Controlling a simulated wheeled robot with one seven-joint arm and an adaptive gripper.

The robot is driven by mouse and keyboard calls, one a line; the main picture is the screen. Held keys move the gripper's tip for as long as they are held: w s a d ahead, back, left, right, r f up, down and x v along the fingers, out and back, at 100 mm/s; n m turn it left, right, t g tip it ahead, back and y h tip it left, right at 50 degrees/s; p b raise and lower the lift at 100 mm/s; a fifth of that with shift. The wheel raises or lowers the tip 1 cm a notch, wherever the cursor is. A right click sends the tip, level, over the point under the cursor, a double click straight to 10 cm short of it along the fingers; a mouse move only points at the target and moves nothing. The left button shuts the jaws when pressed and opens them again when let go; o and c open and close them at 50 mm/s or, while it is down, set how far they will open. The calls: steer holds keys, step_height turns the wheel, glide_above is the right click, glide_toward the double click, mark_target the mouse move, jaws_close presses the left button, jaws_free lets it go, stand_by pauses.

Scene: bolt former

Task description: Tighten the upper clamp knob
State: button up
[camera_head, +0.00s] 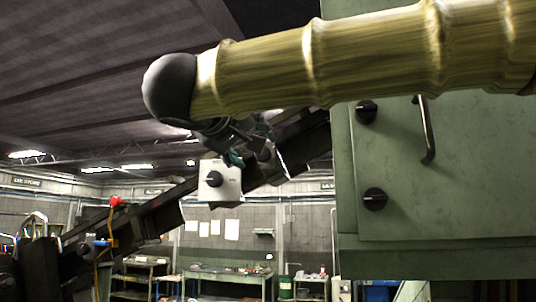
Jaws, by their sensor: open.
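Several black knobs are in view, and I cannot tell by sight which is the upper clamp knob. One knob (214,179) sits on a light square plate on the dark sloping rail. Another darker knob (266,153) is just up and right of it, partly in shadow. On the green cabinet door are an upper knob (366,111) and a lower knob (375,199). My gripper (236,157) shows small and dark below the rounded end of my arm, just above the light plate. It is open; contact with a knob cannot be made out.
The green cabinet (440,190) fills the right side, with a metal handle (427,130) on its door. A dark sloping rail (150,217) runs from lower left to the cabinet. A red button (116,201) stands at left. Workbenches (225,277) are far behind.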

mark_target(263, 155)
steer(key=w+d+m, duration=0.1)
steer(key=w, duration=0.1)
steer(key=w+m, duration=0.2)
steer(key=w, duration=0.1)
steer(key=w+d+m+b, duration=0.1)
steer(key=w, duration=0.2)
steer(key=shift+d+f+m, duration=0.2)
steer(key=shift+d+m, duration=0.1)
steer(key=shift+m, duration=0.1)
steer(key=m+b, duration=0.1)
steer(key=m, duration=0.1)
steer(key=shift+r+m, duration=0.15)
steer(key=shift+m, duration=0.25)
jaws_close()
steer(key=shift+r, duration=0.15)
